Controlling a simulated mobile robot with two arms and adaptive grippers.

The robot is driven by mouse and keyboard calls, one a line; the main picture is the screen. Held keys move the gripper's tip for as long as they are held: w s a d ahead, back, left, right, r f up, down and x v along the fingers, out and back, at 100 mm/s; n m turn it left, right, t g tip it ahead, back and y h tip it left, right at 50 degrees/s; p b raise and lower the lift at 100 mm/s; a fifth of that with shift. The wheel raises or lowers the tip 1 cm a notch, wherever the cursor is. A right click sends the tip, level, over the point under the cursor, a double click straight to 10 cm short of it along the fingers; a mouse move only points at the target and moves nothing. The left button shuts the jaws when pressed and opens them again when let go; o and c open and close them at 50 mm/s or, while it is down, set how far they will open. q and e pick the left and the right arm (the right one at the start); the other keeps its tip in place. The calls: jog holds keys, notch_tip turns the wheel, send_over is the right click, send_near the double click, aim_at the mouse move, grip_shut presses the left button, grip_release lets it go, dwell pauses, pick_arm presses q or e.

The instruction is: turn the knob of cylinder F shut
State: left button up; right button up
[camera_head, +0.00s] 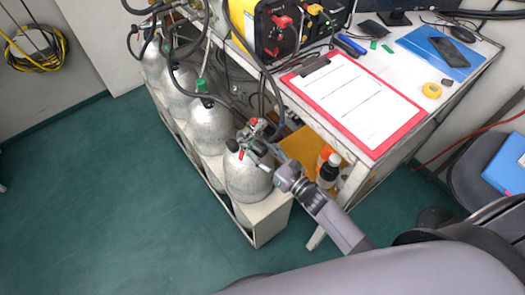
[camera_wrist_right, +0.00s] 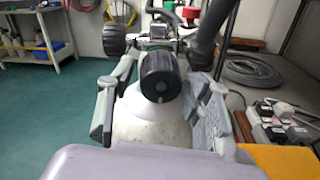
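Several grey gas cylinders stand in a row in the head view. I can read no letter on them, so I cannot confirm which is F. My right gripper (camera_head: 264,154) is at the valve on top of the nearest cylinder (camera_head: 247,182). In the right wrist view a black round knob (camera_wrist_right: 160,76) faces the camera above that cylinder's pale shoulder (camera_wrist_right: 150,128). The fingers of my right gripper (camera_wrist_right: 160,88) stand open on either side of the knob, with small gaps seemingly visible. My left gripper is not in view.
The cylinders stand in a pale rack (camera_head: 266,222). Black hoses (camera_head: 258,62) loop above them. A desk with a red clipboard (camera_head: 352,98) stands beside the row. Bottles (camera_head: 328,170) are close to my right arm. The green floor at left is clear.

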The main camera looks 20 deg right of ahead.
jog(key=c, duration=0.9)
